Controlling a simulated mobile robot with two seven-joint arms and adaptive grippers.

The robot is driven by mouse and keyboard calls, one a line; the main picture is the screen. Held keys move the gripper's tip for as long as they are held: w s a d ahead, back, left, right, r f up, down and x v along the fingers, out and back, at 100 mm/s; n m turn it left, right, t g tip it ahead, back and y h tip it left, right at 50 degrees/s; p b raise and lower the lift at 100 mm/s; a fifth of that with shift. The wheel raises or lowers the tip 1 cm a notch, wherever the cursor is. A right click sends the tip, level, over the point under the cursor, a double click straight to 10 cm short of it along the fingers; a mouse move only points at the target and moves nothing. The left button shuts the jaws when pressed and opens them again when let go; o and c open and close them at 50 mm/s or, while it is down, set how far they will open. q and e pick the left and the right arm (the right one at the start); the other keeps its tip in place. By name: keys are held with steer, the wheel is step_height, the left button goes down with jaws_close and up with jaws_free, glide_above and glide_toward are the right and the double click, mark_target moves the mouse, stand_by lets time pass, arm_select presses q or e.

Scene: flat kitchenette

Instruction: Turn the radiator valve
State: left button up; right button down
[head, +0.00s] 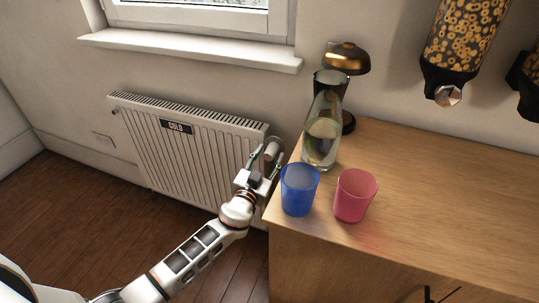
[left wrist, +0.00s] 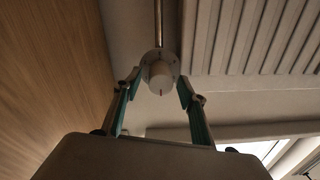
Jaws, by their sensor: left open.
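The white radiator (head: 190,145) hangs on the wall under the window and bears a dark label reading "COLD". Its valve (head: 272,150) is a pale knob at the radiator's right end, beside the wooden counter. My right gripper is not in view.
The wooden counter (head: 430,190) stands close on the right of my left gripper. A blue cup (head: 299,190), a pink cup (head: 354,195) and a glass carafe (head: 322,135) stand near its left edge. Floor (head: 100,215) is clear at the left.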

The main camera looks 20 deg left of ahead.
arm_select(q)
steer(key=shift+w, duration=0.5)
steer(key=c, duration=1.1)
steer(key=shift+f+m, duration=0.1)
steer(key=shift+m, duration=0.2)
